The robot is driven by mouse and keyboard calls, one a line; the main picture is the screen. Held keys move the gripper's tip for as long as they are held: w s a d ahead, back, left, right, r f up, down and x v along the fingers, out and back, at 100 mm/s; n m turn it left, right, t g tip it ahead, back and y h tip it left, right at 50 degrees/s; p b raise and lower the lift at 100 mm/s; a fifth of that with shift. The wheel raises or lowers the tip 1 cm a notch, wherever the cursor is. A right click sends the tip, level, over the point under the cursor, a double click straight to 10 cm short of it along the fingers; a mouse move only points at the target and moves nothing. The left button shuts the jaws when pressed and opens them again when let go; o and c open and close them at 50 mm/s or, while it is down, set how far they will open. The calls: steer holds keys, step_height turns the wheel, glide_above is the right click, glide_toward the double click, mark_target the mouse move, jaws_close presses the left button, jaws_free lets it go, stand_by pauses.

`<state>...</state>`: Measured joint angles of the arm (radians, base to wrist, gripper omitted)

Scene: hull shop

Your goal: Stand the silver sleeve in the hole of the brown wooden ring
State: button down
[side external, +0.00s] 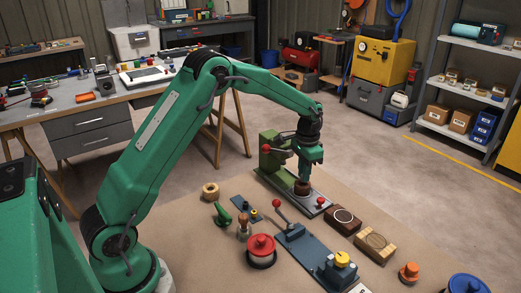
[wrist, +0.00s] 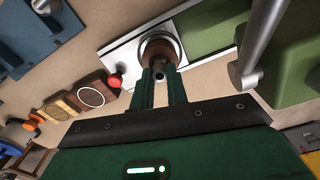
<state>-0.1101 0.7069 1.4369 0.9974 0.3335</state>
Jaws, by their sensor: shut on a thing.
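My gripper (side external: 304,166) points down over the metal base plate of a green clamp fixture. In the wrist view its two dark green fingers (wrist: 161,80) are shut on the silver sleeve (wrist: 159,74), a small tube that looks dark grey, with its open end showing. The brown wooden ring (wrist: 157,47) lies just beyond the fingertips on the plate, with a grey round edge about it. In the side view the ring (side external: 302,187) is right below the fingertips, and the sleeve is hidden there. I cannot tell whether the sleeve's lower end is inside the hole.
A small red knob (wrist: 115,81) rises from the plate. A dark brown block (side external: 343,220), a wooden block (side external: 375,246) and a red-lidded spool (side external: 261,247) stand nearer the front.

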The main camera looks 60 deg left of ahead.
steer(key=shift+f, duration=0.85)
stand_by(0.3)
steer(key=shift+r, duration=0.85)
steer(key=shift+f, duration=0.8)
stand_by(1.4)
steer(key=c, duration=1.7)
jaws_free()
steer(key=shift+r, duration=0.15)
steer(key=shift+r, duration=5.35)
